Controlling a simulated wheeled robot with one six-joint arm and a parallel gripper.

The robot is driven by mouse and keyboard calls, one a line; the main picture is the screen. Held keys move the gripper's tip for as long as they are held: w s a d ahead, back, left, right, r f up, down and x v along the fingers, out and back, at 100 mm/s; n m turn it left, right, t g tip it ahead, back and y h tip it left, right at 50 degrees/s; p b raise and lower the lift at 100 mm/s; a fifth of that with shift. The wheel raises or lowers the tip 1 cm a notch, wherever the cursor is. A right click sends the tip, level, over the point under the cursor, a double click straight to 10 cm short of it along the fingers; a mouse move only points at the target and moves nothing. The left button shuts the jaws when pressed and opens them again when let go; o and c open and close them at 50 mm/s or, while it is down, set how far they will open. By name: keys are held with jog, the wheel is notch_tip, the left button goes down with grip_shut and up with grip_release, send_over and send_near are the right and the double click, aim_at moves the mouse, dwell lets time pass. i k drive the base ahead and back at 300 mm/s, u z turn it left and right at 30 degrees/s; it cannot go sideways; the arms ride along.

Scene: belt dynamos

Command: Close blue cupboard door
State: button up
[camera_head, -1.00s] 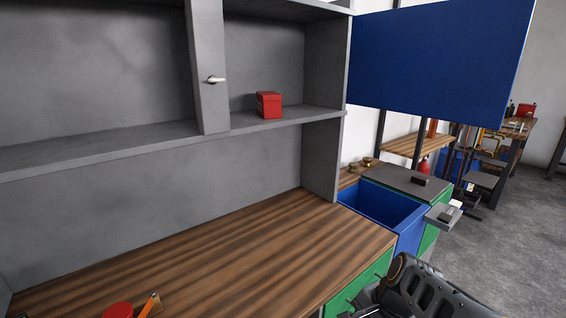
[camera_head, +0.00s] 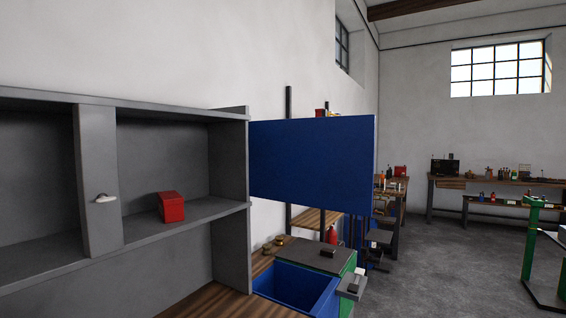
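The blue cupboard door (camera_head: 312,163) stands wide open, swung out to the right from the right end of the grey cupboard (camera_head: 231,165). Its flat face shows whole, with nothing touching it. The cupboard's shelf holds a red box (camera_head: 171,207). A grey upright panel (camera_head: 98,180) with a pale handle (camera_head: 105,198) stands left of the box. My gripper is not in view.
Below the door, an open blue drawer (camera_head: 330,300) sticks out by a green cabinet with a grey top (camera_head: 310,256). A wooden worktop (camera_head: 205,301) runs under the cupboard. Workbenches (camera_head: 455,181) and a green stand (camera_head: 531,245) lie farther right. Grey floor (camera_head: 430,265) is clear between.

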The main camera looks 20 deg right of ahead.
aim_at(327, 164)
jog(key=u, duration=3.4)
jog(key=k, duration=2.95)
jog(key=z, duration=1.8)
